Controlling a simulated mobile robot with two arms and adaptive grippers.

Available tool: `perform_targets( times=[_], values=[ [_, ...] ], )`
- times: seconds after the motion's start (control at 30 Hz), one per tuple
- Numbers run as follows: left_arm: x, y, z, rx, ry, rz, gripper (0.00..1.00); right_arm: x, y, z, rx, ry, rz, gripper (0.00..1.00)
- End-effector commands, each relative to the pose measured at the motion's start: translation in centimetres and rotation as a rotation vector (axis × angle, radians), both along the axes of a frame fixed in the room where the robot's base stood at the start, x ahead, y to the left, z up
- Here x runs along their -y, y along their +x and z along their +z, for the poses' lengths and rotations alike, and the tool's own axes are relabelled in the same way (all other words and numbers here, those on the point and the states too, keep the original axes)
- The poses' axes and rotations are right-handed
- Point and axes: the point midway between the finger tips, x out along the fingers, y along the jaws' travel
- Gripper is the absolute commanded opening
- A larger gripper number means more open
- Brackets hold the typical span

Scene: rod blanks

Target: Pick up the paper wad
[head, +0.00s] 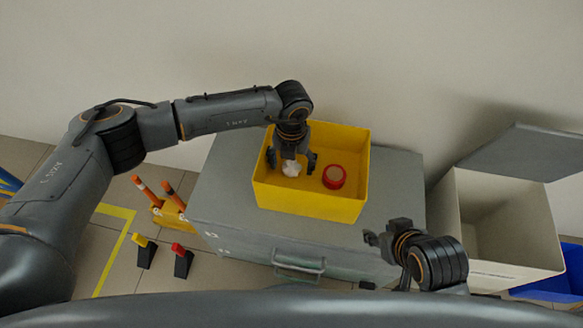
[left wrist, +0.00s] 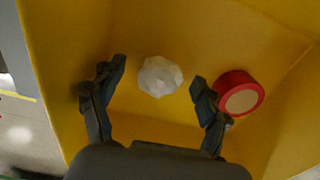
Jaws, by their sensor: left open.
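The white, crumpled paper wad (head: 291,168) lies in the yellow bin (head: 305,203), on its floor as seen in the left wrist view. My left gripper (head: 292,165) is open and reaches down into the bin, with its fingers on either side of the wad. In the left wrist view the wad (left wrist: 160,77) shows between and a little beyond the open fingertips (left wrist: 158,75), with gaps on both sides. My right gripper (head: 378,239) is at the lower right of the head view, away from the bin; I cannot tell its opening.
A red tape roll (head: 334,177) lies in the bin, close to one left fingertip. The bin stands on a grey cabinet (head: 230,200). An open beige container (head: 500,225) is at right. Orange-handled tools (head: 145,190) and small wedges (head: 181,262) are at left.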

Motion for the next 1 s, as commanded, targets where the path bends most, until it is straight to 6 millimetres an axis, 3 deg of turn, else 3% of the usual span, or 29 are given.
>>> perform_targets(
  times=[0.27,0.47,0.5,1.0],
  values=[
    [0.0,0.02,-0.34,0.0,0.0,0.0,0.76,-0.17,0.47,0.19,0.024,0.005,0.002,0.4],
    [-0.01,0.02,-0.33,0.0,0.0,0.0,0.39,-0.16,0.45,0.18,0.023,0.004,0.002,0.4],
    [-0.01,0.02,-0.32,0.0,0.0,0.0,0.37,-0.15,0.45,0.18,0.023,0.004,0.002,0.4],
    [-0.01,0.05,0.35,0.001,0.0,0.0,0.37,-0.01,-0.02,0.16,-0.002,0.0,0.0,0.4]
  ],
)
